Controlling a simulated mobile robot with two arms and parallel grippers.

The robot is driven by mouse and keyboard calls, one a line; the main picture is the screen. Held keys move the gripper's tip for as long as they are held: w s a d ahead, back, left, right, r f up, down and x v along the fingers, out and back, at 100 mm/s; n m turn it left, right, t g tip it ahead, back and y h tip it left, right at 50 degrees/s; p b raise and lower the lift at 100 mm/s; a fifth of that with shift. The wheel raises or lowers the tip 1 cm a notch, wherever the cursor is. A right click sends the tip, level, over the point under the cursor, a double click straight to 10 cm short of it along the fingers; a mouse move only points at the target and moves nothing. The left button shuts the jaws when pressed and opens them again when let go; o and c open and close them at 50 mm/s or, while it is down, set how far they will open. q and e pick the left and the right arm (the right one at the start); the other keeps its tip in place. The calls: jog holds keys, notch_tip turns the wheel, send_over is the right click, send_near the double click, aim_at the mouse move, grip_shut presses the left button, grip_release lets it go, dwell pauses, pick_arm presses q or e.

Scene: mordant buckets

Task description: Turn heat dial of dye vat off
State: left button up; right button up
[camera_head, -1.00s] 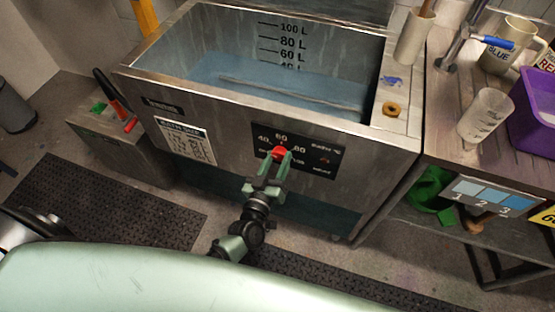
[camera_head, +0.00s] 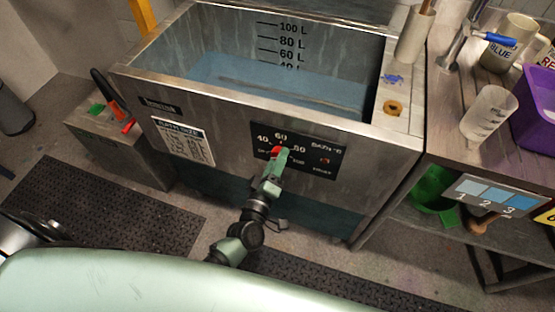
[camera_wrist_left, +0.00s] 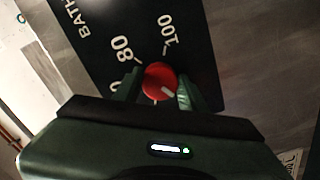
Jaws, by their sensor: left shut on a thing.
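The dye vat (camera_head: 230,115) is a grey metal tank with blue liquid in it. On its front is a black panel (camera_head: 322,166) with temperature marks. The red heat dial (camera_head: 273,152) sits on this panel, mostly hidden by my left gripper (camera_head: 278,158) in the head view. In the left wrist view the red dial (camera_wrist_left: 159,80) with a white pointer line lies between the green fingers of the left gripper (camera_wrist_left: 160,90). The left gripper is shut on the dial and looks rolled. The marks 80 and 100 show beside it. My right gripper is not in view.
A wooden bench (camera_head: 455,130) at the right holds a clear beaker (camera_head: 489,113), a mug (camera_head: 508,45) and a purple bin (camera_head: 537,110). A metal box (camera_head: 115,145) stands left of the vat. Black mats lie on the floor.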

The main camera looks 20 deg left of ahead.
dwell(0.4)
pick_arm(q)
jog(key=o, duration=1.4)
jog(key=shift+c, duration=0.2)
jog(key=shift+s, duration=0.1)
jog(key=s, duration=0.7)
jog(key=shift+s+a+b, duration=0.15)
jog(key=shift+s+b, duration=0.2)
jog(key=shift+f, duration=0.1)
